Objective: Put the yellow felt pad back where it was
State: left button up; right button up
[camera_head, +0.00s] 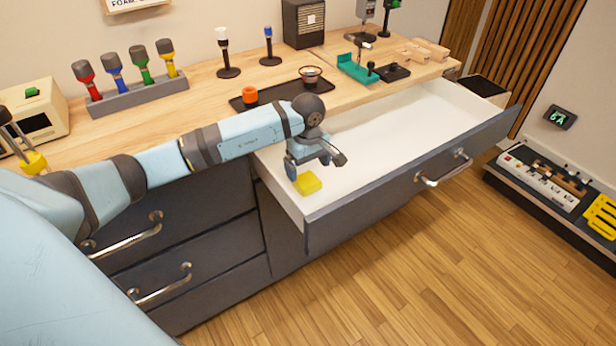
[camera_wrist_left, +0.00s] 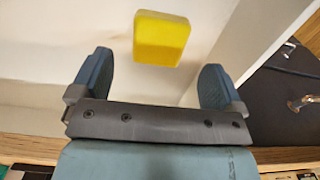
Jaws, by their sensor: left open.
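The yellow felt pad (camera_head: 308,183) lies in the white-lined open drawer (camera_head: 375,150), near its left front corner. My left gripper (camera_head: 310,168) is over the drawer, close above and behind the pad. In the left wrist view the pad (camera_wrist_left: 161,38) shows beyond the gap between the two open fingers (camera_wrist_left: 157,82), with nothing held. The pad appears apart from both fingers. My right gripper is not in view.
The drawer front (camera_head: 410,180) with its handle (camera_head: 445,172) sticks out over the wooden floor. The drawer's right part is empty.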

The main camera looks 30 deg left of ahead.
aim_at(308, 181)
pick_arm(q)
notch_tip(308, 181, up, 6)
jog(key=shift+r, duration=0.2)
dwell(0.5)
jog(key=shift+s+f, duration=0.1)
